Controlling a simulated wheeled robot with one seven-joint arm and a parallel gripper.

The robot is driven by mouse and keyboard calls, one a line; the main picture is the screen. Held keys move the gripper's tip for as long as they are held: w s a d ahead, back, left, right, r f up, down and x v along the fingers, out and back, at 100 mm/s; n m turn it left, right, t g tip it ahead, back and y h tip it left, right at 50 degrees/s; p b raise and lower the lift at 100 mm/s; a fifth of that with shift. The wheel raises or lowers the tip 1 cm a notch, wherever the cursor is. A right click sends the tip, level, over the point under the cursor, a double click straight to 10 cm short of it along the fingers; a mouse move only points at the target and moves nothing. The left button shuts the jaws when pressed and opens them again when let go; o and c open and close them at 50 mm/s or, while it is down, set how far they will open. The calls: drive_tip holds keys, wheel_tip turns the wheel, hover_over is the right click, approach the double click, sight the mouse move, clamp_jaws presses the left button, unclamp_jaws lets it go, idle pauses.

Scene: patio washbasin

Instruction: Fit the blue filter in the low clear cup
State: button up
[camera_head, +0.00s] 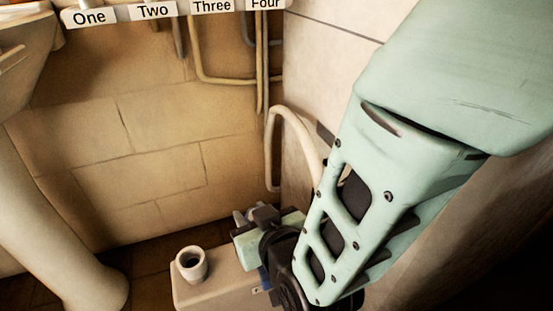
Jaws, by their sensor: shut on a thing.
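My gripper (262,283) points down over the right part of a pale ledge. Its fingers are mostly hidden behind its own body and my arm. A small blue patch (264,277) shows at the fingers, apparently part of the blue filter, and the gripper is shut on it. Most of the filter is hidden, so its tilt cannot be told. No low clear cup can be made out. A pale round cup (182,275) with a dark inside stands upright on the ledge, left of my gripper and apart from it.
The pale ledge (222,282) is bare between the cup and my gripper. A white pedestal (60,235) stands at left. A curved pale pipe (270,150) runs down the corner behind my gripper. Signs One to Four (150,12) hang at the top.

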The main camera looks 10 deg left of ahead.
drive_tip(key=shift+f, duration=0.3)
drive_tip(key=shift+r, duration=0.2)
drive_tip(key=shift+r+p, duration=0.5)
drive_tip(key=shift+r, duration=0.2)
drive_tip(key=shift+f+b, duration=0.5)
drive_tip(key=shift+f, duration=0.2)
idle(1.3)
drive_tip(key=shift+r+p, duration=0.6)
drive_tip(key=shift+r, duration=0.1)
drive_tip(key=shift+f+b, duration=0.65)
drive_tip(key=shift+f, duration=0.2)
idle(0.7)
drive_tip(key=o, duration=0.8)
drive_tip(key=shift+c, duration=0.2)
